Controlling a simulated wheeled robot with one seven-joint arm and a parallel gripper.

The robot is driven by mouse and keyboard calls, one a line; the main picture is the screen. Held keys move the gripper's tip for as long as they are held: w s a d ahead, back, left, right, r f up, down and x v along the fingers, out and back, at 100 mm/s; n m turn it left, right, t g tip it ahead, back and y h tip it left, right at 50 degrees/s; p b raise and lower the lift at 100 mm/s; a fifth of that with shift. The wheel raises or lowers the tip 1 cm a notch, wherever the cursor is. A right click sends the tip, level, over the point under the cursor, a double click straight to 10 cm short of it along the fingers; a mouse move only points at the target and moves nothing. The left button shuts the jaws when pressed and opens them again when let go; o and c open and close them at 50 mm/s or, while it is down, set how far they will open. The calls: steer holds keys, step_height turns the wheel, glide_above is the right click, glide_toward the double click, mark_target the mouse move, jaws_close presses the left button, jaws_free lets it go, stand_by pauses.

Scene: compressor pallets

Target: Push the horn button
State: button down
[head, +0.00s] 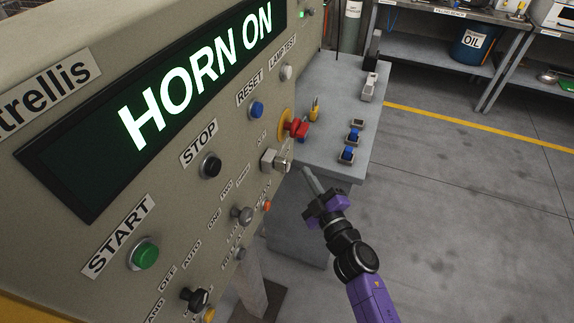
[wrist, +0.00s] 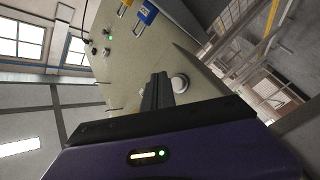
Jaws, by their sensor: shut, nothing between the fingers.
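The panel's display (head: 205,75) reads HORN ON in bright letters. My gripper (head: 307,172) is shut and empty, with its fingertips close to the panel's right edge, beside a silver square-bodied control (head: 275,160). In the wrist view the shut fingers (wrist: 158,88) point at the cabinet, right beside a round whitish button (wrist: 180,84). I cannot tell whether the fingers touch it. No label reading horn is legible on any button, so I cannot tell for sure which one is the horn button.
The panel carries a green START button (head: 145,254), a black STOP button (head: 210,165), a blue RESET button (head: 256,110) and a red emergency knob (head: 297,128). A grey table (head: 325,90) with small blue-topped parts stands behind. Open floor (head: 460,220) lies to the right.

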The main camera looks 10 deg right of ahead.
steer(key=shift+s+d+p, duration=0.65)
steer(key=shift+s+d, duration=0.1)
steer(key=shift+d, duration=0.3)
steer(key=shift+s+d+p, duration=0.6)
steer(key=shift+s+d, duration=0.15)
steer(key=shift+d, duration=0.25)
steer(key=s+d+r+m+t+h, duration=0.1)
steer(key=s+r+m+h, duration=0.15)
steer(key=s+r, duration=0.25)
steer(key=s+a+r+m+g, duration=0.1)
steer(key=s+m, duration=0.2)
steer(key=s, duration=0.9)
steer(key=s+a+r+m+g, duration=0.1)
steer(key=s+r+m+g, duration=0.1)
steer(key=s, duration=1)
steer(key=s+a+r+m+g+b, duration=0.1)
steer(key=s+m, duration=0.3)
steer(key=s, duration=0.8)
steer(key=shift+r+g, duration=0.3)
steer(key=shift+g, duration=0.1)
